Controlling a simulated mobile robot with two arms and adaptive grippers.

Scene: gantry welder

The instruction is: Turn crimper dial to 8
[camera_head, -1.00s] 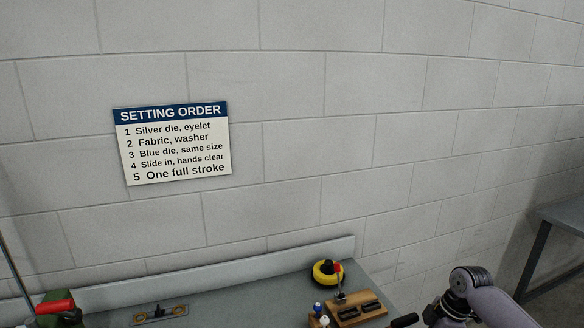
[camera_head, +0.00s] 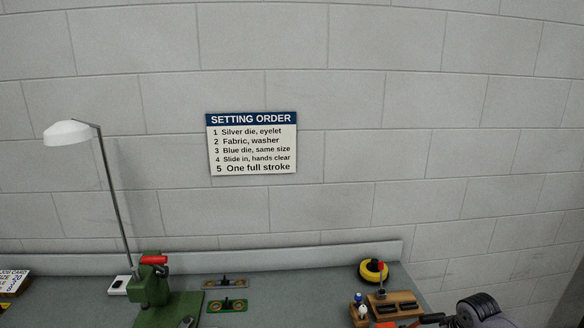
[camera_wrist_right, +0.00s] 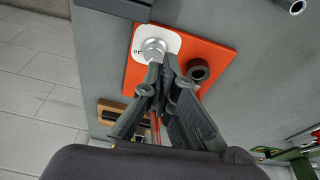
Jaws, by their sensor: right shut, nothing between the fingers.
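In the right wrist view a round silver dial (camera_wrist_right: 154,47) sits on a white plate (camera_wrist_right: 140,36) with small marks I cannot read clearly. The plate is on an orange-red base (camera_wrist_right: 219,55). My right gripper (camera_wrist_right: 164,78) is shut and empty, with its fingertips just below the dial in the picture. I cannot tell whether they touch it. A dark round part (camera_wrist_right: 199,69) stands on the base beside the fingers. In the head view only an orange edge (camera_head: 385,325) shows at the bottom, and the dial is out of sight. My left gripper is not in view.
In the head view a green press (camera_head: 152,286) with a red top stands on the grey bench beside a white lamp (camera_head: 70,132). A wooden block (camera_head: 394,305), small bottles and a yellow roll (camera_head: 373,271) are at right. A setting-order sign (camera_head: 252,143) hangs on the wall.

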